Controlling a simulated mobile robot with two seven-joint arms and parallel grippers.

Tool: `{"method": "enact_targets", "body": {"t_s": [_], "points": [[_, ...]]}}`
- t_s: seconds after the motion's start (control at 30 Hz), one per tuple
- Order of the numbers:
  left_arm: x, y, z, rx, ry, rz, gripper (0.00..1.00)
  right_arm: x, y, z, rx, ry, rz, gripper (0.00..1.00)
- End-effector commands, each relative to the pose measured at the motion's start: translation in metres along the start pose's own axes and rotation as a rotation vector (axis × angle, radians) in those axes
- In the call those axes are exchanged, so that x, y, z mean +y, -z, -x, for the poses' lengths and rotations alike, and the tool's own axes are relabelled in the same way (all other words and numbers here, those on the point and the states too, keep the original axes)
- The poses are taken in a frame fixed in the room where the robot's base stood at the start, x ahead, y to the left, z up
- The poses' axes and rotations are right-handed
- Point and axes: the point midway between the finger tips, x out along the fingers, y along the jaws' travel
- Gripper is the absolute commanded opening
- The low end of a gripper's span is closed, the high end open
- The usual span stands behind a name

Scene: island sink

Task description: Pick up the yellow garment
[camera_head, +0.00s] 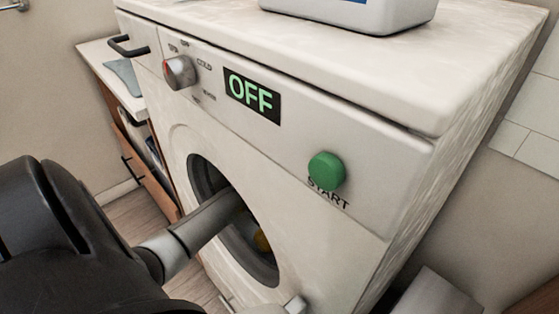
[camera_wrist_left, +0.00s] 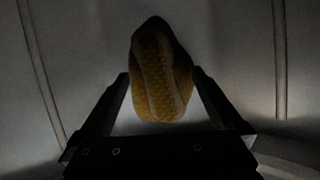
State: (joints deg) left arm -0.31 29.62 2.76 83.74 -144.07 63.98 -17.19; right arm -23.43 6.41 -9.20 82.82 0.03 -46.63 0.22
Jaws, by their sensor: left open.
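The yellow garment (camera_wrist_left: 162,75) is inside the washing machine drum, upright in the left wrist view, with a paler stripe down its middle. A small yellow patch of it (camera_head: 262,241) shows through the door opening in the head view. My left gripper (camera_wrist_left: 161,88) is open inside the drum. Its two fingers stand on either side of the garment's lower part; I cannot tell whether they touch it. In the head view my left arm reaches through the opening and the gripper itself is hidden.
The white washing machine (camera_head: 330,130) has a round opening (camera_head: 268,275) whose rim is close around my left arm. Its display (camera_head: 252,97) reads OFF, beside a knob (camera_head: 180,72) and a green START button (camera_head: 327,171). A white container (camera_head: 350,15) stands on top.

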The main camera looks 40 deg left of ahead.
Motion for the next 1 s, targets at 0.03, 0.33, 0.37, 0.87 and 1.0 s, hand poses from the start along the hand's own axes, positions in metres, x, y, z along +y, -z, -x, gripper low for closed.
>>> {"method": "enact_targets", "body": {"t_s": [0.03, 0.33, 0.37, 0.87, 1.0], "points": [[0.0001, -0.0002, -0.0008, -0.001, 0.0, 0.0, 1.0, -0.0003, -0.0001, 0.0003, -0.001, 0.0, 0.0, 0.0], [0.0002, -0.0004, -0.0004, -0.001, 0.0, 0.0, 0.91, -0.0003, 0.0, 0.0008, -0.002, 0.0, -0.001, 0.0], [0.0002, -0.0004, -0.0004, -0.001, 0.0, 0.0, 0.88, -0.0003, 0.0, 0.0008, -0.002, 0.0, -0.001, 0.0], [0.0002, -0.0003, -0.0003, -0.001, 0.0, 0.0, 0.31, -0.0002, -0.0002, 0.0006, -0.002, 0.0, -0.001, 0.0], [0.0004, -0.0006, -0.0001, -0.002, -0.001, 0.0, 0.21, -0.0002, -0.0002, 0.0005, -0.002, 0.0, -0.001, 0.0]]}}
